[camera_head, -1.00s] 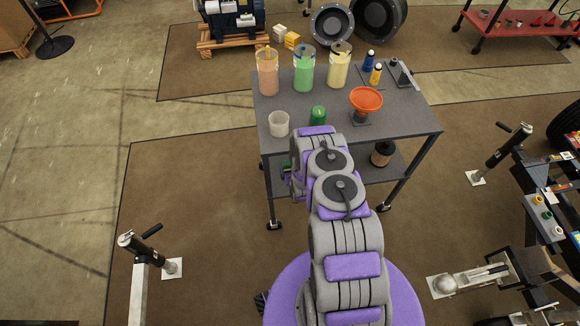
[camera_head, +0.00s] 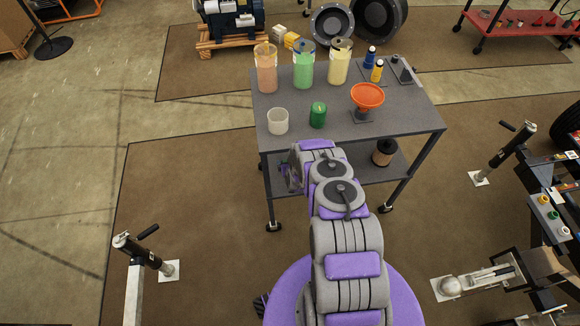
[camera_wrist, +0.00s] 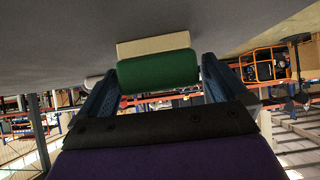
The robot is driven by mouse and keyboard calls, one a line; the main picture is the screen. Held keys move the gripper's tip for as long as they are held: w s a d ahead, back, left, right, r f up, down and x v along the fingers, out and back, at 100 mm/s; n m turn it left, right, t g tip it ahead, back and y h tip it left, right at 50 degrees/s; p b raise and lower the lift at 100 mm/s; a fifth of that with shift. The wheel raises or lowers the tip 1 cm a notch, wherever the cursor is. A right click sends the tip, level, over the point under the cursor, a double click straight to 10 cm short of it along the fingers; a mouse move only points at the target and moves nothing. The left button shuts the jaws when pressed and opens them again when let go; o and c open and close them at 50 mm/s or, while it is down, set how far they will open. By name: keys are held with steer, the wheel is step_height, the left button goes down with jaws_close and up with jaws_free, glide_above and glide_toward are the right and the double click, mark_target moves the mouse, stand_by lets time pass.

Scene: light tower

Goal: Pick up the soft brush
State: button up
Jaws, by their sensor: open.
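The soft brush, a green cylinder-like body (camera_wrist: 158,70) with a cream block along it, lies on a grey surface in the wrist view. That view looks upside down, so the surface fills its top. My gripper (camera_wrist: 158,82) is open, with one blue finger on each side of the green part. The brush's near edge is between or just ahead of the fingertips; contact cannot be told. In the head view my arm covers most of the gripper, which is low at the near left of the cart, by the lower shelf. The brush cannot be made out clearly there.
The grey cart top (camera_head: 345,115) holds jars, a white cup (camera_head: 278,121), a green cylinder (camera_head: 318,114) and an orange funnel (camera_head: 367,97). A spool (camera_head: 384,152) stands on the lower shelf. Cart legs flank my arm. Jack stands are on the floor at both sides.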

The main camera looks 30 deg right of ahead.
steer(key=shift+x, duration=1)
steer(key=c, duration=1)
steer(key=shift+r, duration=0.15)
